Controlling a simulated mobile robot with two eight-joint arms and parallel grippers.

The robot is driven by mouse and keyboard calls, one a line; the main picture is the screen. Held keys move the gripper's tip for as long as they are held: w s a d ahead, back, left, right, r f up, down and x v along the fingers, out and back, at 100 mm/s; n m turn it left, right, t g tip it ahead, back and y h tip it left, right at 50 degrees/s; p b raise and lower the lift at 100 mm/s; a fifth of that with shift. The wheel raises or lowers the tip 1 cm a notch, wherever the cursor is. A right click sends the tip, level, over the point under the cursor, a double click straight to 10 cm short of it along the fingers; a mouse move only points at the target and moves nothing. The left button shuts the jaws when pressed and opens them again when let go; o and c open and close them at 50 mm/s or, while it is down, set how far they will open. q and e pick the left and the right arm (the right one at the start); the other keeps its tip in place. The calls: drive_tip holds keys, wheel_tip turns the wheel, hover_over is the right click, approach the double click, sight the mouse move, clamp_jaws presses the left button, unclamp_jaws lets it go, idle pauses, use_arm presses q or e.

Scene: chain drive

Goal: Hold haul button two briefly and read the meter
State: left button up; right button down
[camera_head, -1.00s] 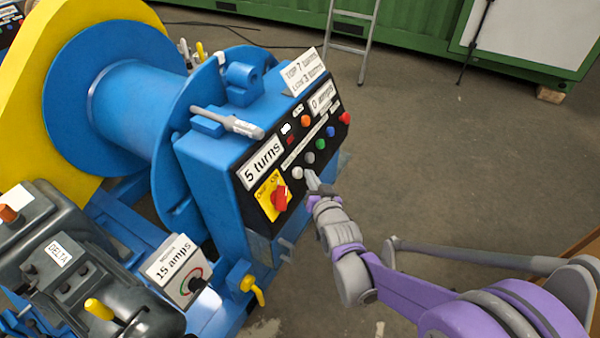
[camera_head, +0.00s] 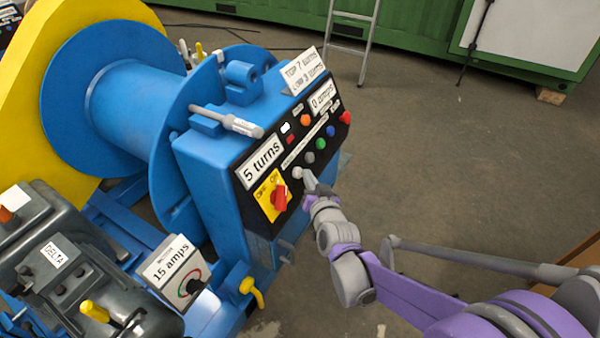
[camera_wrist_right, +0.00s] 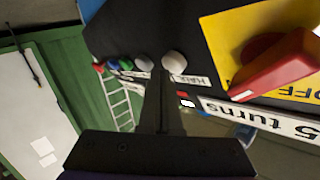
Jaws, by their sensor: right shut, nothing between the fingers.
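The blue winch's control panel (camera_head: 268,230) has a slanted row of buttons. From the near end they are a whitish button (camera_head: 297,173), a grey button (camera_head: 309,158), a green one (camera_head: 320,144), a blue one (camera_head: 330,131) and a red one (camera_head: 345,117). Numbers on them are too small to read. My right gripper (camera_head: 308,180) is shut and empty, its tip close to the whitish button; I cannot tell if it touches. In the right wrist view the fingertips (camera_wrist_right: 160,75) point between the whitish and grey buttons. Meter signs read "15 amps" (camera_head: 172,260) and "0 amps" (camera_head: 322,99).
A "5 turns" sign (camera_head: 262,160) and a red rotary switch on a yellow plate (camera_head: 271,197) sit beside the buttons. A sign (camera_head: 303,70) stands on the panel's top. A ladder (camera_head: 350,40) leans behind. The floor right of the panel is clear.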

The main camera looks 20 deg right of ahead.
drive_tip(key=shift+w+a+f, duration=0.2)
drive_tip(key=shift+w+a, duration=0.1)
drive_tip(key=shift+w, duration=0.1)
idle(0.4)
drive_tip(key=shift+s, duration=0.1)
idle(3.3)
drive_tip(key=shift+s+d+r+p, duration=0.4)
drive_tip(key=shift+s+d+p, duration=0.2)
drive_tip(key=shift+p, duration=0.35)
drive_tip(key=shift+a, duration=0.1)
